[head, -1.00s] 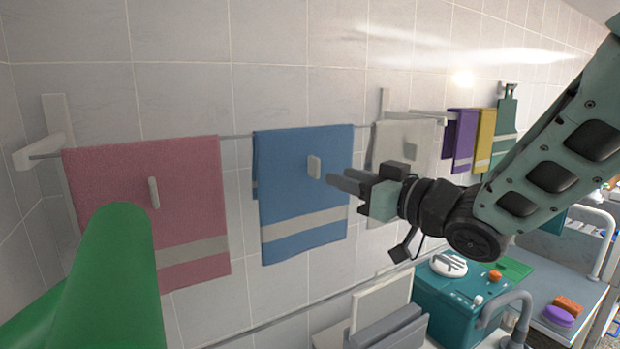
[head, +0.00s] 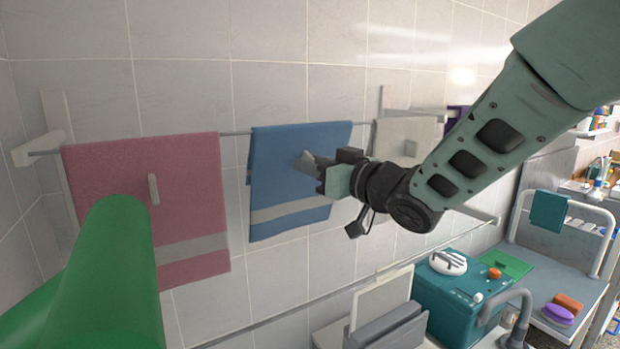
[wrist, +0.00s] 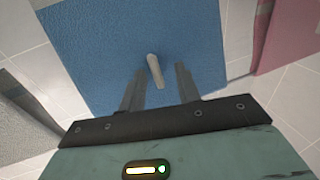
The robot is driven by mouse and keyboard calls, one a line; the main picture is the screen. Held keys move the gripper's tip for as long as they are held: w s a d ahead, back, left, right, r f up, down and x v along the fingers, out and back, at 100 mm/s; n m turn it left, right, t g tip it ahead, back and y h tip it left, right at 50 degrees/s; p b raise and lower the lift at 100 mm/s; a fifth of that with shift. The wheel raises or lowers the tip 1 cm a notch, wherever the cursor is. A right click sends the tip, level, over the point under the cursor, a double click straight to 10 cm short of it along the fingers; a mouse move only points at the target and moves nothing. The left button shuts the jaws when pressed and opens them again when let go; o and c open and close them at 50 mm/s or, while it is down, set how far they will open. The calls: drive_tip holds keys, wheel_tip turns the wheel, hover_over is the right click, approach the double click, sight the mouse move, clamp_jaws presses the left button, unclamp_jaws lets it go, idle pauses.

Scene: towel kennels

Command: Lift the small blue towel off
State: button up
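The blue towel (head: 285,175) with a grey stripe hangs over a rail on the tiled wall, between a pink towel and a pale one. Its lower part hangs askew. A pale grey tab stands out from its front; the tab (wrist: 155,72) shows in the wrist view. My gripper (head: 311,164) is at the towel's front, near its right side. In the wrist view, my gripper (wrist: 159,75) is open, with the tab between its two fingers and a gap visible on each side. Whether the fingertips touch the cloth cannot be told.
The pink towel (head: 150,205) hangs to the left, the pale towel (head: 395,140) to the right behind my arm. The thin rail (head: 235,134) runs along the wall. Below stand a grey rack (head: 385,330) and a teal box (head: 450,310). A green rounded object (head: 110,270) fills the lower left.

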clamp_jaws()
wheel_tip(320, 180, up, 13)
drive_tip(key=p, duration=0.7)
drive_tip(key=shift+d, duration=0.2)
drive_tip(key=shift+s+f, duration=0.15)
drive_tip(key=s+d+f+b, duration=0.1)
drive_tip(key=s+d+b, duration=0.3)
drive_tip(key=s, duration=0.6)
drive_tip(key=shift+s+d, duration=0.25)
drive_tip(key=shift+d, duration=1.15)
drive_tip(key=shift+f, duration=0.1)
